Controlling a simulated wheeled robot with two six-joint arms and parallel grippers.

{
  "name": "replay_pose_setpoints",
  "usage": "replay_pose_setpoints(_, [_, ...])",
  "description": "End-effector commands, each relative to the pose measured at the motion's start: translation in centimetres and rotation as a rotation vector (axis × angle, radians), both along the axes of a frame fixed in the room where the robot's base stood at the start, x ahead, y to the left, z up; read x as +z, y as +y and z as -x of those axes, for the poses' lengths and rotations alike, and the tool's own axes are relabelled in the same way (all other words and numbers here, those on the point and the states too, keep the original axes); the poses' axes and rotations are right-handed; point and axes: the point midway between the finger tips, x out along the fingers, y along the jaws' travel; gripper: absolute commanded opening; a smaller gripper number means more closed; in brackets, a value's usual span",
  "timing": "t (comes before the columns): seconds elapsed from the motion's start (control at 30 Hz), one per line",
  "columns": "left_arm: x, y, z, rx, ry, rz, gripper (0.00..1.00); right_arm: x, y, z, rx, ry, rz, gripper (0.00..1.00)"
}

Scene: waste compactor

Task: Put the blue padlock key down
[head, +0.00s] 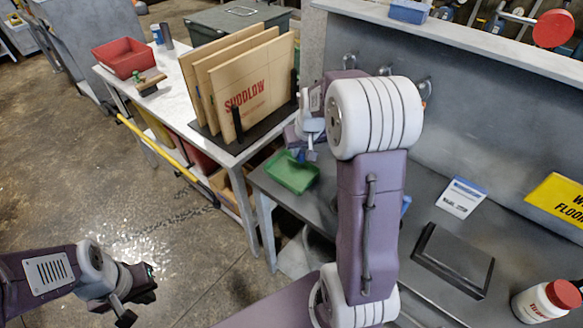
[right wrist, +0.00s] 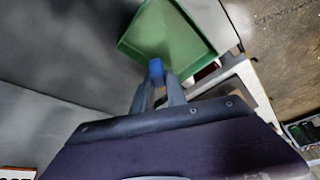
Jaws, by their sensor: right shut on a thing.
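The blue padlock key (right wrist: 156,70) is a small blue block between the fingertips of my right gripper (right wrist: 157,82) in the right wrist view. The gripper is shut on it. In the head view my right gripper (head: 301,153) is at the far left end of the grey bench, over the green tray (head: 292,178). The green tray (right wrist: 150,45) also shows just beyond the key in the right wrist view. I cannot tell the key's height above the tray. My left gripper (head: 138,290) is at the lower left over the floor, away from the bench; its fingers are unclear.
On the grey bench (head: 425,205) lie a black flat pad (head: 452,260), a white and blue card (head: 461,197) and a white jar with red lid (head: 546,301). A white table (head: 180,85) with upright boards (head: 250,85) and a red bin (head: 122,57) stands left.

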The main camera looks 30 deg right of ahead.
Motion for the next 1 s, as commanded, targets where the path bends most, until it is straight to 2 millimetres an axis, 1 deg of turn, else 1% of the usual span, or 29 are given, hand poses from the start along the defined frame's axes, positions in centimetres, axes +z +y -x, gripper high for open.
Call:
replay_pose_setpoints(0.03, [-0.1, 0.0, 0.0, 0.0, 0.0, 0.0, 0.0, -0.7, 1.1, -0.1, 0.006, 0.002, 0.0, 0.0])
replay_pose_setpoints(0.07, [-0.1, 0.0, 0.0, 0.0, 0.0, 0.0, 0.0, -1.0, 1.6, -0.1, 0.005, 0.003, -0.001, 0.0])
replay_pose_setpoints(0.13, [-0.1, 0.0, 0.0, 0.0, 0.0, 0.0, 0.0, -1.5, 2.4, -0.2, 0.003, 0.001, 0.001, 0.0])
replay_pose_setpoints(0.2, [-0.1, 0.0, 0.0, 0.0, 0.0, 0.0, 0.0, -1.7, 2.7, -0.3, 0.0, 0.0, 0.0, 0.0])
replay_pose_setpoints(0.27, [-0.1, 0.0, 0.0, 0.0, 0.0, 0.0, 0.0, -1.7, 2.8, -0.3, -0.001, -0.001, 0.0, 0.0])
replay_pose_setpoints(0.33, [-0.3, 0.0, 0.0, 0.0, 0.0, 0.0, 0.0, -2.2, 2.8, -0.3, -0.002, 0.001, -0.001, 0.0])
replay_pose_setpoints(0.43, [-0.6, 0.0, 0.0, 0.0, 0.0, 0.0, 0.0, -4.2, 2.8, -0.2, -0.002, 0.004, -0.002, 0.0])
replay_pose_setpoints(0.53, [-0.8, 0.0, 0.0, 0.0, 0.0, 0.0, 0.0, -5.5, 2.8, -0.2, -0.001, 0.002, 0.0, 0.0])
replay_pose_setpoints(0.8, [-0.7, 0.0, 0.0, 0.0, 0.0, 0.0, 0.0, -5.7, 2.7, -0.3, 0.0, -0.002, 0.001, 0.0])
replay_pose_setpoints(0.93, [-1.1, 0.0, 0.0, 0.0, 0.0, 0.0, 0.0, -6.1, 2.7, -0.3, 0.0, -0.001, 0.001, 0.0])
replay_pose_setpoints(0.97, [-1.0, 0.0, 0.0, 0.0, 0.0, 0.0, 0.0, -6.0, 2.7, -0.3, -0.001, -0.001, 0.001, 0.26])
replay_pose_setpoints(1.0, [-0.9, 0.0, 0.0, 0.0, 0.0, 0.0, 0.0, -5.9, 2.7, -0.3, -0.001, -0.001, 0.001, 0.37])
